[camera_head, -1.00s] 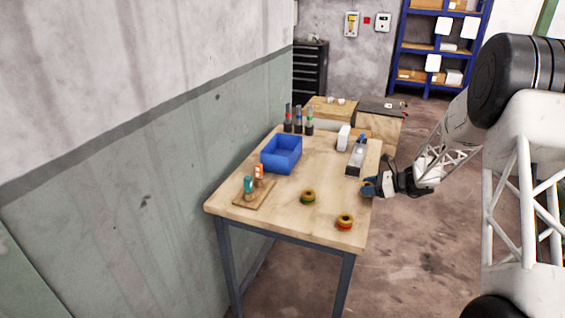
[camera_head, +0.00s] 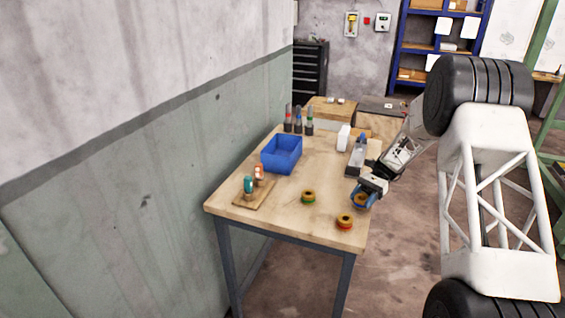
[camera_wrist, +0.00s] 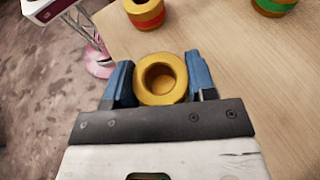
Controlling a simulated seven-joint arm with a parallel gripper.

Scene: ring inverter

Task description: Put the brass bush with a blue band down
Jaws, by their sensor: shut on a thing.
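My gripper (camera_head: 365,196) is over the right edge of the tabletop, its blue fingers shut on a brass bush (camera_head: 360,202). In the wrist view the held bush (camera_wrist: 162,99) stands upright between the fingertips (camera_wrist: 161,76), its round hole facing the camera. Its blue band is hidden by the blue fingers or too small to tell. I cannot tell whether its underside touches the table.
A green-banded bush (camera_head: 308,197) and a red-banded bush (camera_head: 345,222) stand on the wooden table (camera_head: 285,220). Bare wood lies between the bushes.

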